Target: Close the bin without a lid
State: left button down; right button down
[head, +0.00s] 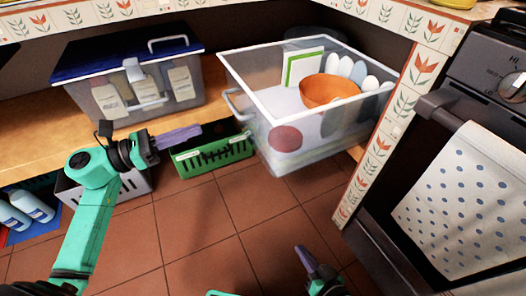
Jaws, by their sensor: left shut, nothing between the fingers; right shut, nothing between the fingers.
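The bin without a lid (251,107) is a clear plastic bin with a white rim at the centre right, on the wooden shelf. Its top is open. It holds an orange bowl (327,90), a green-edged white item (303,67) and several pale egg-like shapes. Its near end sticks out past the shelf's front edge. My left gripper (190,135) is shut and empty, left of the bin and in front of the shelf. My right gripper (303,252) is shut and empty, low in front of the bin, over the floor.
A clear bin with a blue lid (130,45) stands on the shelf (35,130) at the left. A green basket (215,155) and a grey basket (130,185) sit below. A tiled post (378,150) and an oven with a dotted towel (470,205) stand at the right. The tiled floor is clear.

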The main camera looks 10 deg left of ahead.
pick_arm(q)
jog(key=x, duration=1.4)
pick_arm(e)
jog(key=shift+w+a, duration=0.1)
jog(key=shift+w, duration=0.05)
pick_arm(q)
jog(key=shift+d, duration=0.15)
pick_arm(e)
jog(key=shift+f, duration=0.1)
